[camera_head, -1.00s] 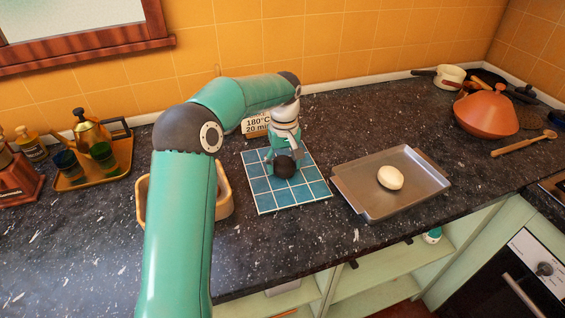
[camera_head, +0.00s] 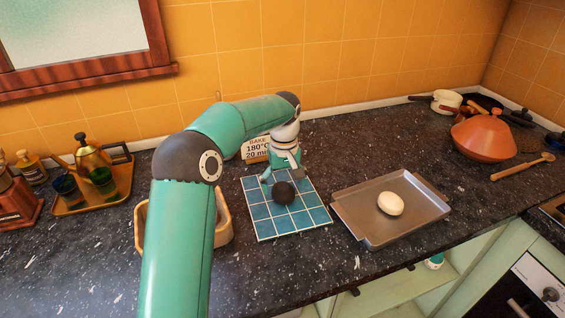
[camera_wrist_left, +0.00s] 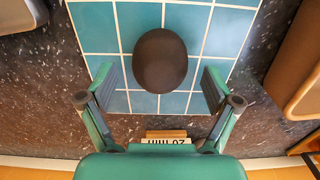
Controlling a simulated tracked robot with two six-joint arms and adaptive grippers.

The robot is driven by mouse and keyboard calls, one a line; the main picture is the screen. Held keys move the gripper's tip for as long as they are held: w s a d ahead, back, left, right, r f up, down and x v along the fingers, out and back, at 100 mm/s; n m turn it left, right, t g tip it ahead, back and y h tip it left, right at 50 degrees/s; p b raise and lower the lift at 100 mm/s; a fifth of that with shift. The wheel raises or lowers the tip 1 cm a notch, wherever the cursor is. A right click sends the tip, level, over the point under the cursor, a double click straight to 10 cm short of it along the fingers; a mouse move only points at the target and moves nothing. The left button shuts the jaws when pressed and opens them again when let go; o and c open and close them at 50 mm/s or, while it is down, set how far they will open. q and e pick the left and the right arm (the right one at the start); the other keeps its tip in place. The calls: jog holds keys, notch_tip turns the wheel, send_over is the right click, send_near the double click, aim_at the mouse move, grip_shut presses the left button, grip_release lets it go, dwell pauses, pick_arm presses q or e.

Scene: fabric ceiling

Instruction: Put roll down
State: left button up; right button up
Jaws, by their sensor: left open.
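A dark brown round roll (camera_head: 284,193) rests on the blue tiled board (camera_head: 262,228). In the left wrist view the roll (camera_wrist_left: 160,60) sits just ahead of the fingertips, over the blue tiles (camera_wrist_left: 97,30). My left gripper (camera_head: 283,175) is behind the roll, on its wall side. Its fingers are spread wide and empty, as the left wrist view shows (camera_wrist_left: 158,88). A pale roll (camera_head: 391,204) lies on the metal baking tray (camera_head: 365,226) to the right. My right gripper is out of view.
A sign reading "180°C 20 min" (camera_head: 256,148) stands behind the board. A wooden container (camera_head: 223,225) is left of it, partly hidden by my arm. A tray with a brass pot (camera_head: 92,160) is at far left. An orange tagine (camera_head: 484,137) stands at the right.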

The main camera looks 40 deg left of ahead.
aim_at(284, 186)
pick_arm(q)
notch_tip(284, 186, up, 10)
jog(key=p, duration=0.1)
jog(key=shift+r, duration=0.15)
dwell(0.5)
